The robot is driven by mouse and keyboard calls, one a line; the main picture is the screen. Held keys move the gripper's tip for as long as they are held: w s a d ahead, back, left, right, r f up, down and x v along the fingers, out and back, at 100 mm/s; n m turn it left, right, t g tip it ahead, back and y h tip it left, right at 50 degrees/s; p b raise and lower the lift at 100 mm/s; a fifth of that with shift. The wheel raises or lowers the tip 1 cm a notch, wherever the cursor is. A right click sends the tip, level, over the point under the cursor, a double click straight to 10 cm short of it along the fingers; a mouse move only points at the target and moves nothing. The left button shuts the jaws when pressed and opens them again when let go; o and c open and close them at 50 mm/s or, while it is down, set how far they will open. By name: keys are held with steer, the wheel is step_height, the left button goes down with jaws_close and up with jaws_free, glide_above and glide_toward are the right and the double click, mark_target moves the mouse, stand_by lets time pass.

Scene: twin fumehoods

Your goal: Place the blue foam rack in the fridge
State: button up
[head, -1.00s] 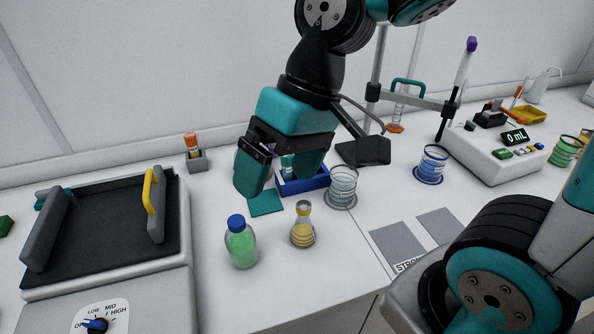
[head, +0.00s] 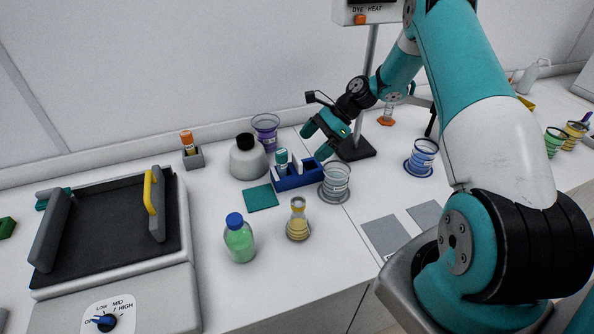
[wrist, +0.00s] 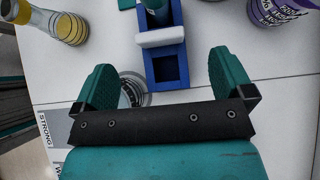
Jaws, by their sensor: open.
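The blue foam rack (head: 299,181) stands on the white bench behind the clear beaker. A teal-capped tube (head: 282,162) stands in its left part. In the wrist view the rack (wrist: 166,70) runs away from me between my fingers, with an empty square slot at its near end and a white block (wrist: 160,37) across it. My gripper (head: 316,143) is open and empty, just above and behind the rack's right end. The fingers straddle the rack's line in the wrist view (wrist: 165,75), apart from it. No fridge is in view.
A clear beaker (head: 335,184) stands close to the rack's front right. A teal pad (head: 260,197), white bottle (head: 247,160) and purple beaker (head: 265,131) lie around its left side. A yellow flask (head: 298,222) and green bottle (head: 239,240) stand in front.

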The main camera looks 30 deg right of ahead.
mark_target(293, 169)
steer(key=p+x, duration=0.3)
steer(key=x, duration=0.6)
steer(key=c, duration=1.1)
steer(key=shift+r, duration=0.1)
